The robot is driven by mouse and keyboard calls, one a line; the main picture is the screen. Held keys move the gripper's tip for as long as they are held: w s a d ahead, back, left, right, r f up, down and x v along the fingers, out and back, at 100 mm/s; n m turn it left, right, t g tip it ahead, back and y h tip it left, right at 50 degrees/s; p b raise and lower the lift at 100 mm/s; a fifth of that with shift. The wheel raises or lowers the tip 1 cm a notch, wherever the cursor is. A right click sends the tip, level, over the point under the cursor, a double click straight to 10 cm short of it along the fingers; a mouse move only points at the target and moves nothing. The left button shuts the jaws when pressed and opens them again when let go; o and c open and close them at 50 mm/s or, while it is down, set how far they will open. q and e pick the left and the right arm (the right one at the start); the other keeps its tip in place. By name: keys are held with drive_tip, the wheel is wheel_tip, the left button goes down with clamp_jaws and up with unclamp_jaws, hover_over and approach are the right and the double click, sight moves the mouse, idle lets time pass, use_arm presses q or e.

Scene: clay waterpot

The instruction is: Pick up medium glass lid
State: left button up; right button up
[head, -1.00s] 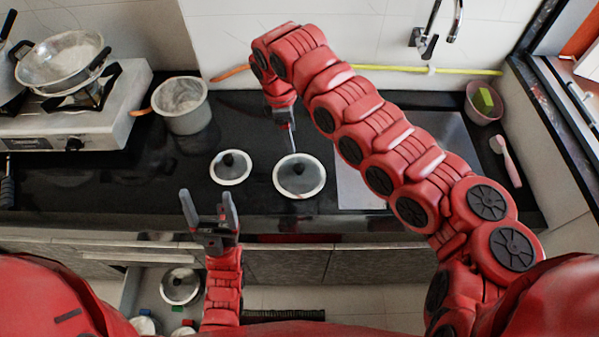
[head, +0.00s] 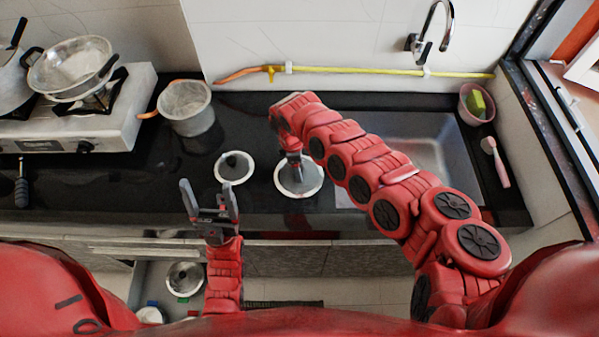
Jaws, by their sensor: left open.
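Two round glass lids with pale rims and dark knobs lie on the black counter: a smaller one (head: 246,174) at left and a larger one (head: 312,186) to its right. Another glass lid (head: 185,290) is low in the open drawer. I cannot tell for sure which is the medium one. My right gripper (head: 294,170) is right over the larger counter lid, at its knob, and hides part of it. Its fingers are too small and covered to tell their opening or contact. My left gripper (head: 210,192) is open and empty, in front of the smaller counter lid.
A grey pot (head: 187,112) stands behind the lids at left, beside a stove (head: 110,135) with a strainer pan. A sink (head: 425,150) lies at right, partly behind my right arm. A pink bowl (head: 465,110) and a brush (head: 499,165) are far right.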

clamp_jaws()
idle(0.4)
idle(1.0)
